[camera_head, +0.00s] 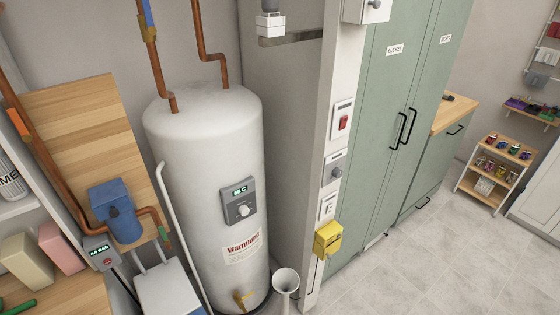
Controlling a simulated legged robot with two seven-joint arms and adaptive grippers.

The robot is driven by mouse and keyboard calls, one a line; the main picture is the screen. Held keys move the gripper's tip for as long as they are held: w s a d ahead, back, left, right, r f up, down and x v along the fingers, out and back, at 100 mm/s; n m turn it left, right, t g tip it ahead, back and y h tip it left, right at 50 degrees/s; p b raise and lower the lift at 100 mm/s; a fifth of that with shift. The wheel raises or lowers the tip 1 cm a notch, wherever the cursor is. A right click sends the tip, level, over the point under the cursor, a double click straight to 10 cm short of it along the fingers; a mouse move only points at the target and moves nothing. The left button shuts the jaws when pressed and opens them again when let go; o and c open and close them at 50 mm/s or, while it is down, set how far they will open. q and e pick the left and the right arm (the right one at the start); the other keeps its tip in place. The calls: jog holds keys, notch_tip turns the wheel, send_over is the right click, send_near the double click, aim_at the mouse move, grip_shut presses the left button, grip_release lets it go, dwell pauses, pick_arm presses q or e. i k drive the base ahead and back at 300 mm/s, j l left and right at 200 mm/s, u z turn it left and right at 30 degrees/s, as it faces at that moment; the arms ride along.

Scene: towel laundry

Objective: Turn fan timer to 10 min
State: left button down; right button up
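A narrow white post carries a column of wall controls. One is a plate with a round grey knob (337,172) at mid height. At the top edge, a white box with a grey knob (374,4) is partly cut off. Either knob could be the fan timer; no readable label or minute mark shows which, and the settings are too small to read. Neither of my grippers is in view, and nothing touches these controls.
A plate with a red switch (343,122), a white switch (327,208) and a yellow box (328,239) share the post. A white water heater (190,130) stands left, with a dial and display. Green cabinets (385,130) stand right. The tiled floor (430,260) is clear.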

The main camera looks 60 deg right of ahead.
aim_at(337, 173)
jog(key=z, duration=2.3)
jog(key=i+l+u, duration=0.1)
jog(key=u, duration=0.25)
jog(key=l+u, duration=0.2)
jog(key=u, duration=0.2)
jog(key=i+l+u, duration=0.1)
jog(key=l+u, duration=0.25)
jog(key=j, duration=0.1)
